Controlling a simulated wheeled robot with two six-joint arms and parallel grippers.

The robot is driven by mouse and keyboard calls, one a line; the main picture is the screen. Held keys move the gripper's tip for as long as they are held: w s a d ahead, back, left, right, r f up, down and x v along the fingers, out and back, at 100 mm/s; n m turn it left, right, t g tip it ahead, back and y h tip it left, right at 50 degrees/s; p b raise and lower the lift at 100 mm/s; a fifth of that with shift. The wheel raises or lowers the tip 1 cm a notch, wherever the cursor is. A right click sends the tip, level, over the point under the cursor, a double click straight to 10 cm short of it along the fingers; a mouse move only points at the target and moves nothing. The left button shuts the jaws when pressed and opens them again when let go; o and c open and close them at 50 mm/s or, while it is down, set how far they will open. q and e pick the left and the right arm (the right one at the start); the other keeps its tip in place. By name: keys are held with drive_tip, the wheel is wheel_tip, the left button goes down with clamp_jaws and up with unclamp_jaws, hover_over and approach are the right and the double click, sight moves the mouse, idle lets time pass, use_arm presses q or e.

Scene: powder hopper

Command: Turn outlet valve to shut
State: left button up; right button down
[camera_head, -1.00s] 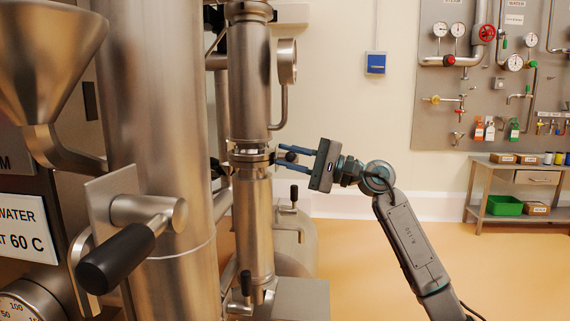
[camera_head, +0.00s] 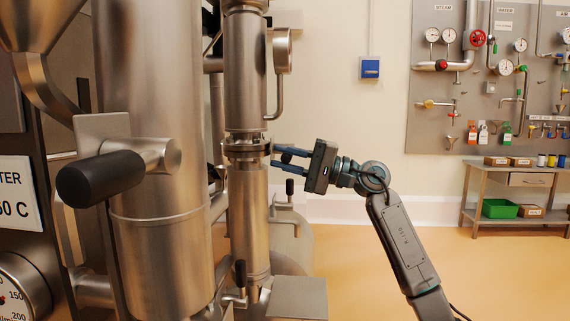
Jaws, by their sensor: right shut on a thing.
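The outlet valve (camera_head: 247,147) looks like the dark-ringed flange joint on the steel vertical pipe, just left of my right gripper. My right gripper (camera_head: 275,156) reaches in from the right at the height of this joint. My left gripper is not in view.
A large black-gripped lever (camera_head: 100,178) sticks out in front of the wide steel column (camera_head: 155,75) at left. A small black-knobbed lever (camera_head: 290,187) stands below my right gripper. The floor at right is clear up to a side table (camera_head: 515,172).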

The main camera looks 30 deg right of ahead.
drive_tip(key=shift+a+f+n+g+b, duration=0.25)
drive_tip(key=shift+f+n+b, duration=0.25)
drive_tip(key=shift+f+n, duration=0.25)
drive_tip(key=shift+s+d, duration=0.15)
drive_tip(key=shift+s, duration=0.05)
drive_tip(key=c, duration=1.4)
unclamp_jaws()
drive_tip(key=shift+w+f, duration=0.1)
drive_tip(key=shift+o, duration=0.6)
drive_tip(key=shift+w+d, duration=0.1)
drive_tip(key=shift+d, duration=0.1)
drive_tip(key=v, duration=1)
drive_tip(key=shift+d, duration=0.25)
